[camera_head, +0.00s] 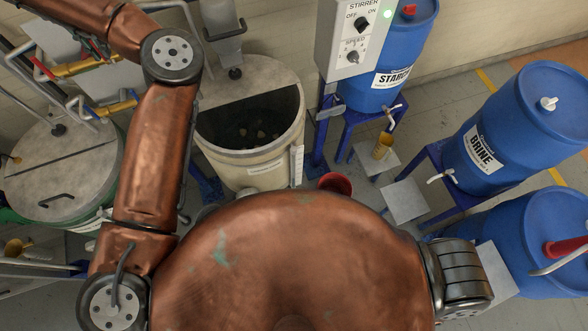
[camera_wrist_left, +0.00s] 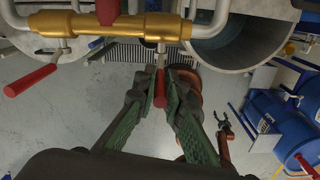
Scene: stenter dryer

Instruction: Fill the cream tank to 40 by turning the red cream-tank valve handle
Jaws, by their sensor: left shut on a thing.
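The cream tank (camera_head: 285,150) stands upper middle in the head view, its grey lid half open on a dark interior with pale bits. A light strip on its right side is too small to read. In the left wrist view, my left gripper (camera_wrist_left: 163,92) is shut around a red valve handle (camera_wrist_left: 161,86). The handle hangs on a stem below the brass valve body (camera_wrist_left: 110,25). In the head view my left arm leaves at the top left, and its jaws are hidden. My right gripper (camera_wrist_left: 224,122) seems open and empty over the floor in the wrist view.
A second red handle (camera_wrist_left: 30,80) hangs left of the held one. A green tank with a grey lid (camera_head: 60,170) stands at the left. Blue barrels (camera_head: 525,115), a starch barrel (camera_head: 375,95) and a grey stirrer box (camera_head: 350,45) stand to the right.

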